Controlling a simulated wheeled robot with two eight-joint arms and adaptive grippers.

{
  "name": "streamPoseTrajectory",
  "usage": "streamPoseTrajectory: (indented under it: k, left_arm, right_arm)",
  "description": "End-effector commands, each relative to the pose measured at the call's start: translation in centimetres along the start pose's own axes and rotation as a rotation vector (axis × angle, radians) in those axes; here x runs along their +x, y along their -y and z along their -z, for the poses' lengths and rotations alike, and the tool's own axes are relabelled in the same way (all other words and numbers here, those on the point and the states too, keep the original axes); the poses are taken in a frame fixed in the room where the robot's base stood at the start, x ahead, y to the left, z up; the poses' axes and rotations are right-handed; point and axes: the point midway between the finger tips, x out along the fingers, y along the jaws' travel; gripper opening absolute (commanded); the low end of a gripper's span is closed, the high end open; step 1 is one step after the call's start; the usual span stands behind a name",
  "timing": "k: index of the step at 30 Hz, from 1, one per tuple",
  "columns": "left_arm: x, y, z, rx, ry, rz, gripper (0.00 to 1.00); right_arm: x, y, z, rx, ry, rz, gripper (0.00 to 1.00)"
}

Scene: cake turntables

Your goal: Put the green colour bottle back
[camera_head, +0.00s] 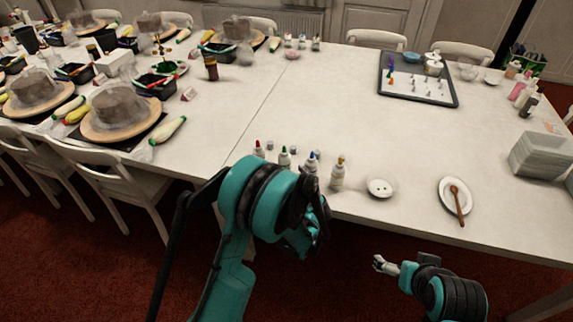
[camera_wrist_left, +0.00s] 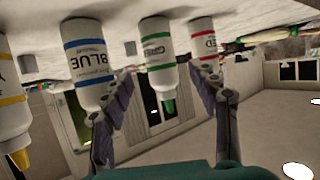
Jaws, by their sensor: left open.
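The green colour bottle (camera_head: 284,158) stands upright near the table's front edge, between the red bottle (camera_head: 259,151) and the blue bottle (camera_head: 310,163). In the left wrist view, which is upside down, the green bottle (camera_wrist_left: 157,65) lies between the two spread fingers of my left gripper (camera_wrist_left: 161,85). The gripper is open, with visible gaps on both sides of the bottle. In the head view my left arm hides most of that gripper. My right gripper (camera_head: 385,265) is away from the bottles, in front of the table edge; its jaws are too small to read.
A yellow bottle (camera_head: 337,173) stands right of the blue one. Further right are a small white dish (camera_head: 381,188) and a plate (camera_head: 446,187) with a wooden spoon (camera_head: 457,205). A grey tray (camera_head: 450,100) lies farther back. The table middle is clear.

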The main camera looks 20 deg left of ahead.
Motion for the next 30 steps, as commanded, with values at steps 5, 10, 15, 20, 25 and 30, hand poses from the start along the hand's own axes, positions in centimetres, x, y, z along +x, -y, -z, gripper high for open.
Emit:
streamPoseTrajectory:
  k: [5,10,15,20,25,30]
  left_arm:
    - [-3.1,-0.1,0.1,0.001,0.0,-0.001,0.6]
    - [-4.4,0.2,0.3,0.005,0.009,0.0,0.6]
    - [-5.8,2.5,2.4,0.054,0.096,0.002,0.6]
    - [-9.1,6.3,4.6,0.135,0.237,-0.028,0.6]
    - [-13.8,10.4,5.6,0.21,0.37,-0.1,0.6]
    - [-19.2,13.9,5.1,0.271,0.471,-0.206,0.6]
  right_arm:
    - [-0.8,0.0,0.6,0.0,0.0,0.0,1.0]
    - [-0.9,0.0,0.7,0.0,0.0,0.0,1.0]
    - [-0.9,0.0,0.6,0.0,0.0,0.0,1.0]
    - [-0.9,0.0,0.6,0.0,0.0,0.0,1.0]
    - [-0.9,0.0,0.6,0.0,0.0,0.0,1.0]
    - [-0.9,0.0,0.6,0.0,0.0,0.0,1.0]
